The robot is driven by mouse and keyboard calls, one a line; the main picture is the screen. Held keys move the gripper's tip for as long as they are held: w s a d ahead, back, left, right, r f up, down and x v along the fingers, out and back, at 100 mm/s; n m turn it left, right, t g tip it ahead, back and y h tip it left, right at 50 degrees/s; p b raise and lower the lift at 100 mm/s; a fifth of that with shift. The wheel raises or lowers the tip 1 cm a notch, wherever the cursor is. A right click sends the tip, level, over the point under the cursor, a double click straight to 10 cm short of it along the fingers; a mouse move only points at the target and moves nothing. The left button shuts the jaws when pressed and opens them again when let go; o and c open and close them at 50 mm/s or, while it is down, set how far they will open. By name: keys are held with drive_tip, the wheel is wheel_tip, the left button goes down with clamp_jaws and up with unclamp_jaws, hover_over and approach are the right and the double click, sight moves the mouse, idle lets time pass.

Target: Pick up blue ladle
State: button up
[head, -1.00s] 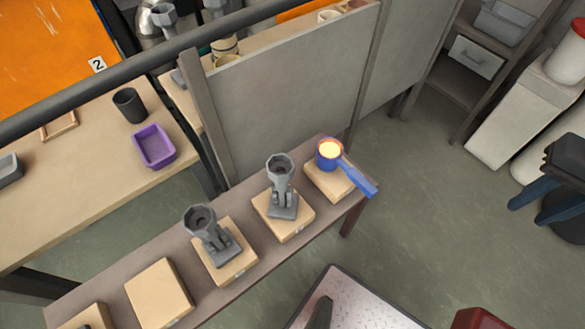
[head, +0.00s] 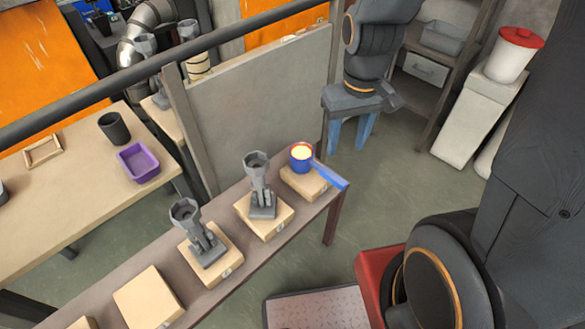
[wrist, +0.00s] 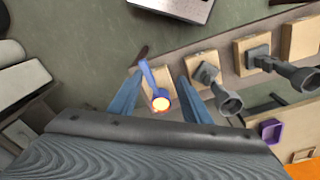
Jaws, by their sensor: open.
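The blue ladle (head: 330,177) rests on a wooden block (head: 296,184) at the right end of a narrow bench. Its round cup (head: 302,165) has a red rim and a glowing yellow inside; its handle points right, past the block. My gripper (head: 347,146) is open and empty, its two blue fingers pointing down, up and to the right of the ladle in the head view. In the wrist view, the ladle (wrist: 150,79) shows between the spread fingers of my gripper (wrist: 160,76), apart from both.
Two grey clamp-like stands (head: 262,203) (head: 205,246) stand on blocks along the bench (head: 234,186), left of the ladle. A grey partition panel (head: 260,100) rises behind it. A purple bin (head: 138,162) and dark cup (head: 114,127) stand on the left table.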

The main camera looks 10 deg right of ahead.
drive_tip(key=w+f+n+b, duration=0.2)
drive_tip(key=w+f+n, duration=0.1)
drive_tip(key=w+f, duration=0.6)
drive_tip(key=n+b, duration=0.1)
drive_tip(key=n, duration=0.2)
hover_over(322, 167)
drive_tip(key=shift+g, duration=0.3)
wheel_tip(322, 167, down, 10)
drive_tip(key=shift+w+a+r, duration=0.1)
drive_tip(key=shift+w+r, duration=0.05)
wheel_tip(322, 167, down, 2)
drive_tip(key=shift+f, duration=0.1)
drive_tip(key=f, duration=0.3)
drive_tip(key=f+p, duration=0.1)
drive_tip(key=f, duration=0.1)
drive_tip(key=shift+s+f, duration=0.1)
drive_tip(key=shift+s, duration=0.2)
drive_tip(key=shift+f, duration=0.3)
clamp_jaws()
